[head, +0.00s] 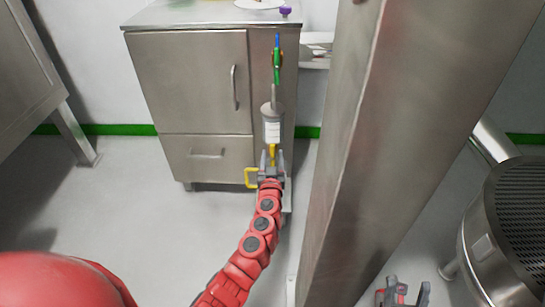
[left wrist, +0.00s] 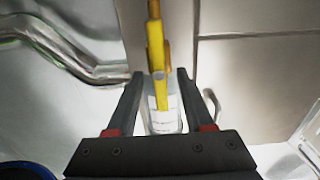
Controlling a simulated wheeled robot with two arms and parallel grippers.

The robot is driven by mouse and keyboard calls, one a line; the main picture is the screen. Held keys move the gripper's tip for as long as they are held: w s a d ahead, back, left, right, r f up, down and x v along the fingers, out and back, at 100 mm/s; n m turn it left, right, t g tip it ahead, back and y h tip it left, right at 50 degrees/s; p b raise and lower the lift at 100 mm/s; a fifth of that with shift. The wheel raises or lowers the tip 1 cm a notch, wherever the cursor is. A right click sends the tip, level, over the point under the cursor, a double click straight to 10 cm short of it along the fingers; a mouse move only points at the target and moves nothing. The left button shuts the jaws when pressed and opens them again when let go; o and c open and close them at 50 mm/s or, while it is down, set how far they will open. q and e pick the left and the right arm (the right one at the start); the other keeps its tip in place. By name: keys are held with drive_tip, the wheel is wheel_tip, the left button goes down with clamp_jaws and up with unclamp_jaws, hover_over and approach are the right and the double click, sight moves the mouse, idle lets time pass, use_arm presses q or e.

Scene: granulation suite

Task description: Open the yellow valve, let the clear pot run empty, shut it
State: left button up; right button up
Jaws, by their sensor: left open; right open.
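In the left wrist view the yellow valve (left wrist: 156,45) runs down between the open fingers of my left gripper (left wrist: 158,76), with space on both sides. The clear pot (head: 272,130), with a white label, stands upright just above the gripper in the head view; part of it (left wrist: 163,120) shows behind the yellow part in the wrist view. I cannot tell the liquid level. My right gripper (head: 403,294) is open and empty at the bottom edge.
A steel cabinet (head: 190,85) stands behind the pot, with a purple-capped item (head: 285,10) on top. A green and blue fitting (head: 277,62) is above the pot. A wide steel column (head: 370,130) rises between my grippers. A steel drum (head: 505,220) stands at right. Floor at left is clear.

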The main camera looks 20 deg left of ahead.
use_arm(q)
drive_tip(key=shift+w+a, duration=0.15)
drive_tip(key=shift+w, duration=0.4)
clamp_jaws()
